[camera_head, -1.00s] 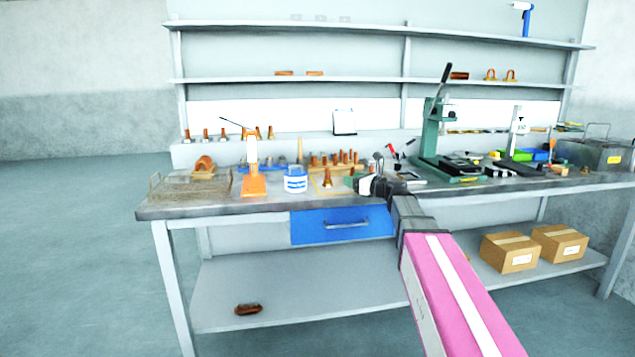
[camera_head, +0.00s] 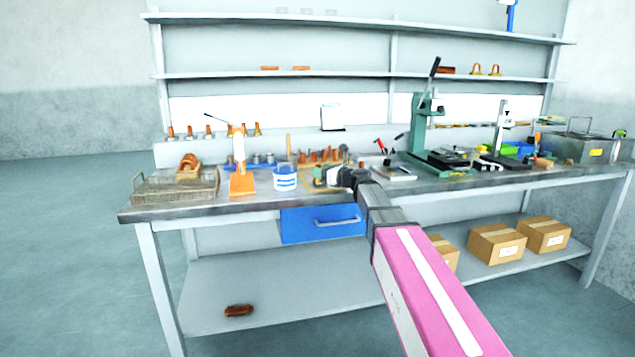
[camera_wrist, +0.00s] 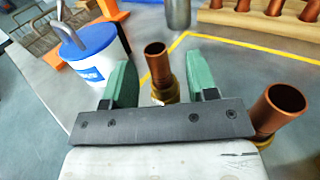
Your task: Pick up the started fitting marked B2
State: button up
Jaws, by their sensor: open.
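My gripper (camera_wrist: 161,80) is open, with two green fingers. In the wrist view a copper tube fitting with a brass-coloured lower part (camera_wrist: 156,65) stands upright between the fingers, with visible room on both sides. A second, similar copper fitting (camera_wrist: 277,108) stands outside the right finger, close to it. I cannot read a B2 mark on either one. In the head view my gripper (camera_head: 322,175) is over the bench just right of the white tub, and its wrist hides most of the fittings there.
The white tub with a blue label (camera_wrist: 90,52) stands just left of the fingers. A wooden rack (camera_wrist: 262,24) of copper pieces lies behind, beyond a yellow line. An orange stand (camera_head: 241,180) and a wire basket (camera_head: 172,188) are further left on the bench (camera_head: 200,208).

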jog(key=x, duration=0.4)
jog(key=shift+a, duration=0.1)
grip_shut()
